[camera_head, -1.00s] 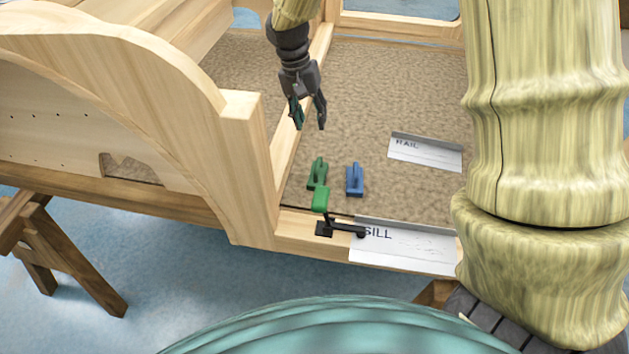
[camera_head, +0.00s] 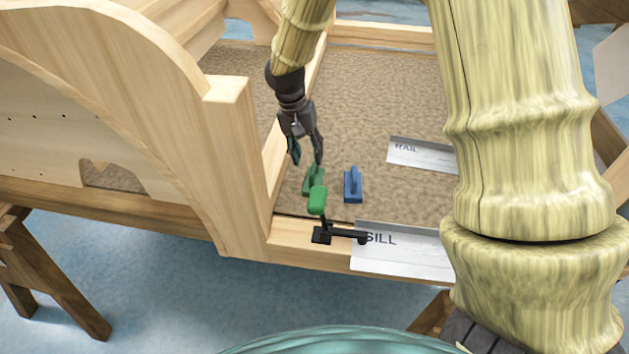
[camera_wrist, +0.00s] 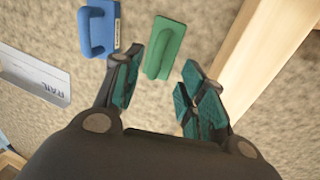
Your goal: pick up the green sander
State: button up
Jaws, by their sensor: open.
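The green sander (camera_head: 313,180) lies on the speckled brown floor panel inside the wooden frame, just left of the blue sander (camera_head: 353,185). In the head view its near end is partly hidden by the green handle of a clamp. My gripper (camera_head: 306,160) hangs just above and behind the green sander, pointing down, open and empty. In the wrist view the green sander (camera_wrist: 165,48) shows whole, beyond the fingertips and between their lines. The open fingers (camera_wrist: 158,88) stand either side of its near end, and I see no contact.
The blue sander also shows in the wrist view (camera_wrist: 97,28), close left of the green one. The green-handled clamp (camera_head: 318,201) stands on the front sill beside the SILL sheet (camera_head: 400,250). A RAIL sheet (camera_head: 420,155) lies right. A wooden beam (camera_wrist: 275,55) runs along the right in the wrist view.

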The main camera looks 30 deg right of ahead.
aim_at(313, 167)
jog(key=shift+s+d+f, duration=0.2)
jog(key=shift+f, duration=0.8)
jog(key=shift+s+d+f, duration=0.2)
jog(key=shift+f, duration=0.85)
jog(key=shift+s+d+f, duration=0.2)
jog(key=shift+f, duration=0.8)
grip_shut()
